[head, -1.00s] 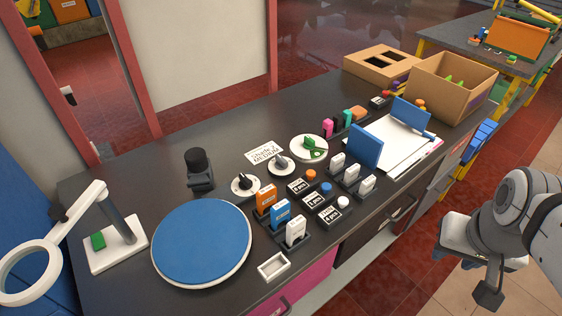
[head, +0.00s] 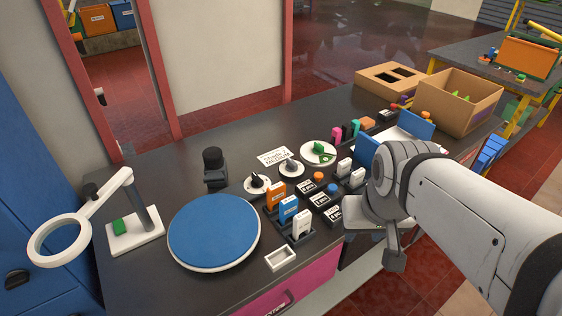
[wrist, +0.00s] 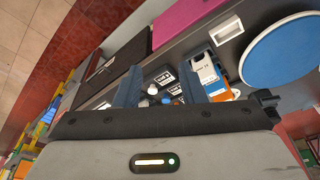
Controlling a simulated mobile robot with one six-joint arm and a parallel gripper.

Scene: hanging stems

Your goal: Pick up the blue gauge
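The blue gauge (head: 288,208) stands upright in a dark holder on the black bench, between an orange gauge (head: 275,194) and a white gauge (head: 301,224). In the wrist view the blue gauge (wrist: 207,72) shows just right of the right finger, partly covered by its neighbours. My gripper (wrist: 160,88) has its two fingers spread apart with nothing held between them. In the head view my wrist is over the bench's front edge, right of the gauges, and the fingertips cannot be made out.
A blue round turntable (head: 213,231) lies left of the gauges, with a small white tray (head: 281,257) in front. Labelled black blocks (head: 322,198) and small white-topped pieces stand to the right. A magnifier lamp (head: 135,225) stands far left. Cardboard boxes (head: 458,101) are at the back right.

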